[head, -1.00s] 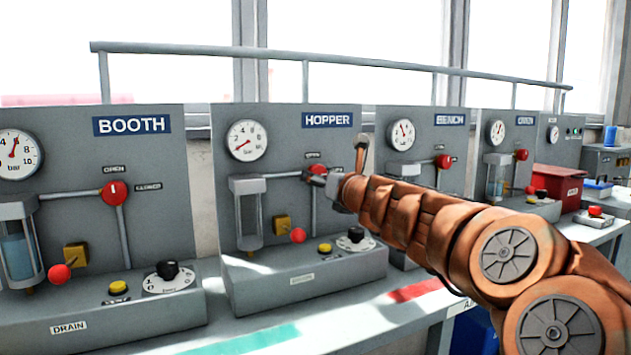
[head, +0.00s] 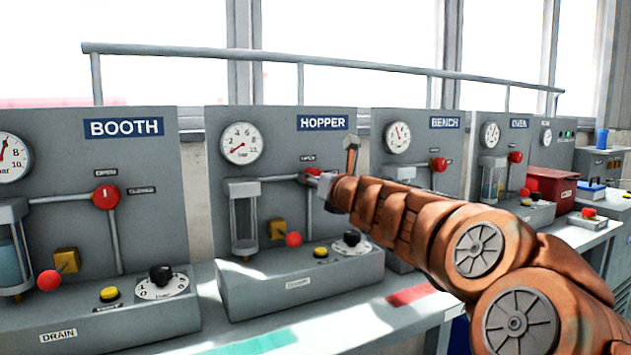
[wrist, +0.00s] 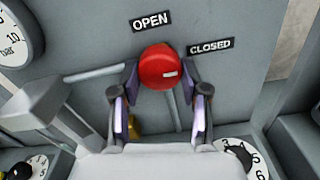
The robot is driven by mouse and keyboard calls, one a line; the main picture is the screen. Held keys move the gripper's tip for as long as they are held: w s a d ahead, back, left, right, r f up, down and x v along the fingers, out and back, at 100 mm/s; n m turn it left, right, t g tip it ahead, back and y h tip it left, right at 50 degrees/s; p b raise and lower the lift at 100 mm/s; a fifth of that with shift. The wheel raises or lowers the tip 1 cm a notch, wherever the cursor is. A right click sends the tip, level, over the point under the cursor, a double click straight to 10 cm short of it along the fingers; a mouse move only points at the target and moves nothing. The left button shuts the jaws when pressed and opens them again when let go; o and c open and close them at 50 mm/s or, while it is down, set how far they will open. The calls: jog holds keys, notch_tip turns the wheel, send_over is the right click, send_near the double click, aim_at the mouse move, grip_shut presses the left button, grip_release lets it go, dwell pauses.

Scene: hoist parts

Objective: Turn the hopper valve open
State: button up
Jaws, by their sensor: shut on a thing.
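The hopper valve is a round red knob (wrist: 160,68) on the grey HOPPER panel (head: 222,185). My gripper (wrist: 161,80) is shut on the knob, one finger at each side. In the head view my gripper (head: 314,178) reaches the knob (head: 311,172) from the right and covers most of it.
The BOOTH panel (head: 150,220) stands to the left, the BENCH panel (head: 385,170) to the right behind my arm. A pressure gauge (head: 241,144) and a sight glass (head: 244,222) are left of the valve. A rail (head: 270,57) runs above the panels.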

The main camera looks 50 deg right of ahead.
jog(key=shift+c, duration=0.8)
jog(key=shift+w+a+r+n+p, duration=0.15)
jog(key=shift+n+p, duration=0.55)
jog(key=shift+p, duration=0.7)
jog(key=shift+n+p, duration=0.4)
jog(key=shift+p, duration=0.1)
jog(key=shift+s+d+n+b, duration=0.1)
jog(key=shift+n+b, duration=0.15)
jog(key=shift+n, duration=2.35)
jog(key=shift+s+d+n+b, duration=0.15)
jog(key=shift+n+b, duration=0.15)
jog(key=shift+n, duration=2.3)
jog(key=shift+w+d+n+b, duration=0.1)
jog(key=shift+n+b, duration=0.15)
jog(key=shift+n, duration=2.35)
